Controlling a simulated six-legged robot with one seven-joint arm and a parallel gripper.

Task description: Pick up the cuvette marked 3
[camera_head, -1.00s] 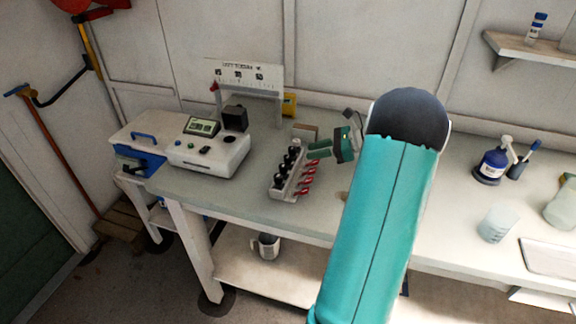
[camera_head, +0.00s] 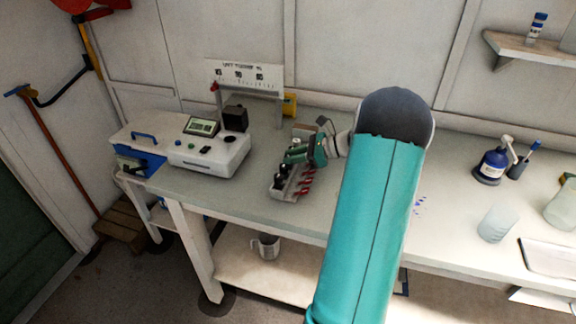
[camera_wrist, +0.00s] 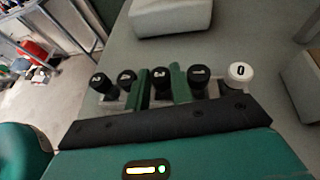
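A pale rack (camera_head: 284,192) stands on the bench and holds a row of cuvettes with dark caps and one white cap (camera_wrist: 240,72). The white cap at the right end is marked 0, and the cap beside it (camera_wrist: 198,75) seems marked 1. The marks on the other caps are too small to read surely, so I cannot tell which is 3. My gripper (camera_head: 292,158) is over the rack. In the wrist view its green fingers (camera_wrist: 161,85) stand apart on either side of the middle dark cap (camera_wrist: 161,76), with narrow gaps.
A white instrument (camera_head: 207,155) with a small display stands left of the rack, beside a blue-and-white box (camera_head: 140,150). A sign panel (camera_head: 243,76) stands behind. A blue bottle (camera_head: 492,163) and a beaker (camera_head: 496,223) are at the right. A mug (camera_head: 266,246) sits on the lower shelf.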

